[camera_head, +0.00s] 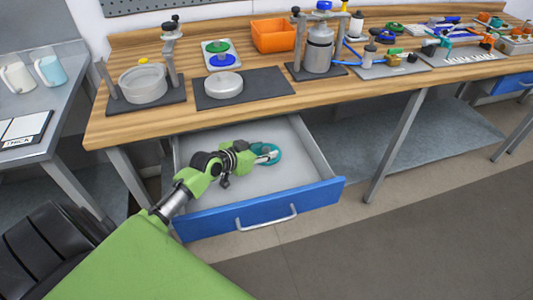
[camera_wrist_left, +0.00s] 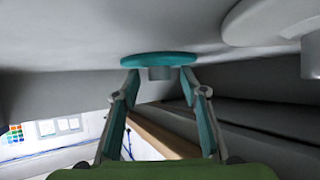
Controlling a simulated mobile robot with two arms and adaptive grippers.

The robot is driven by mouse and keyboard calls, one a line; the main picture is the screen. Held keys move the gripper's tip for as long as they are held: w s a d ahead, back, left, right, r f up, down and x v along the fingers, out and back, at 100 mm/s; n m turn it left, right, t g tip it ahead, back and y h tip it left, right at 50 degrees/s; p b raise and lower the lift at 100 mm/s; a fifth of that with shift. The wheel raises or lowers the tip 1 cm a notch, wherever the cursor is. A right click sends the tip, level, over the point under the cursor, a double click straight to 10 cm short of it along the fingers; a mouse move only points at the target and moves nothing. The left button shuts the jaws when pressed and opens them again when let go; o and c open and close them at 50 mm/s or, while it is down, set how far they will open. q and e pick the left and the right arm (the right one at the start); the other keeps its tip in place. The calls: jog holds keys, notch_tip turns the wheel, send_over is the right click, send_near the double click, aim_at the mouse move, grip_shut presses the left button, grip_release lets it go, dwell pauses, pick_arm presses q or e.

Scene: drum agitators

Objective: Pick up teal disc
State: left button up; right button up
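The teal disc (camera_head: 274,154) lies on the floor of the open drawer (camera_head: 313,181), partly covered by my left gripper (camera_head: 262,151). In the left wrist view the teal disc (camera_wrist_left: 158,59) shows with a short grey hub (camera_wrist_left: 160,73) on it. The two fingers of my left gripper (camera_wrist_left: 160,80) are apart, one on each side of the hub. Their tips reach close to the disc, with gaps visible beside the hub. Whether the tips touch the disc I cannot tell. My right gripper is not in view.
The blue drawer front (camera_head: 262,208) and the side walls surround the gripper. A pale round piece (camera_wrist_left: 262,22) shows beside the disc in the wrist view.

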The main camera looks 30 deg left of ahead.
pick_arm(q)
jog(key=shift+w, duration=0.1)
grip_shut()
